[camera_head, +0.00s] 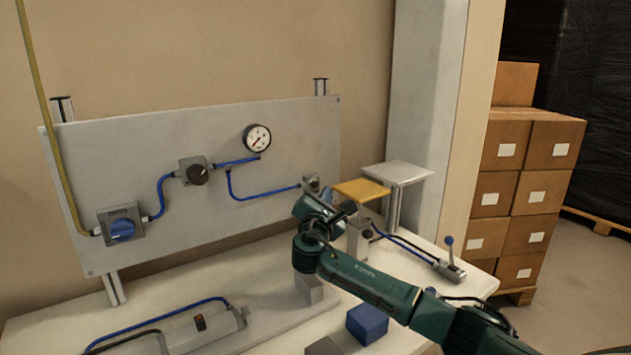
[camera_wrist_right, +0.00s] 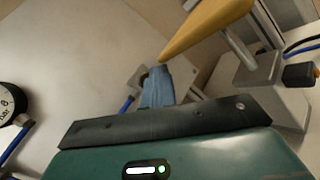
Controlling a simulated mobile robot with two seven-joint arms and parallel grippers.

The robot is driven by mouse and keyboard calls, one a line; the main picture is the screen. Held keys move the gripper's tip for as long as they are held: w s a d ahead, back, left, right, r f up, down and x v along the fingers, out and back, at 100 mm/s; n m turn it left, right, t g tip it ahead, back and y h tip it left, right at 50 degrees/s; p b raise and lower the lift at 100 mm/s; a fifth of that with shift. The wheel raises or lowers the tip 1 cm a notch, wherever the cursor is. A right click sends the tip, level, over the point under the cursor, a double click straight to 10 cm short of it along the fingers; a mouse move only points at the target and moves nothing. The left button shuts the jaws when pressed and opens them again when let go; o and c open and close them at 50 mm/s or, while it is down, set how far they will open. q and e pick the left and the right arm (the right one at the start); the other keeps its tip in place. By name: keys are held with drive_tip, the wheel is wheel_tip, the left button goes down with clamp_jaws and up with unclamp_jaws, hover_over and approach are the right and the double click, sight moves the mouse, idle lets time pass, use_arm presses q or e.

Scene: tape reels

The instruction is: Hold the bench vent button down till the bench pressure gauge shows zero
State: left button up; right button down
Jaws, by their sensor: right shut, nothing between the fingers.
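A small grey valve block (camera_head: 310,182) sits at the right end of the blue hose on the upright panel. My right gripper (camera_head: 322,193) is shut and empty, with its fingertips at the front of this block. In the right wrist view the shut fingers (camera_wrist_right: 158,84) reach to the block (camera_wrist_right: 141,76) and hide its front. The vent button itself is hidden, so I cannot tell whether it is pressed. The round white pressure gauge (camera_head: 257,138) is higher on the panel; its dark needle seems to point lower left. The gauge (camera_wrist_right: 10,103) is cut off in the right wrist view. My left gripper is out of view.
A yellow plate (camera_head: 362,190) stands just right of my right gripper, close to it. A grey stand (camera_head: 397,172) and a lever valve (camera_head: 449,262) are further right. A blue block (camera_head: 367,322) lies under my forearm. A blue knob (camera_head: 122,230) is at the panel's left.

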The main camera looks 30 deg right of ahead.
drive_tip(key=s, duration=0.1)
drive_tip(key=s+p, duration=0.1)
drive_tip(key=s, duration=0.1)
drive_tip(key=shift+s+d+r+p, duration=0.1)
drive_tip(key=shift+d+p, duration=0.1)
drive_tip(key=shift+p, duration=0.1)
drive_tip(key=shift+d, duration=0.1)
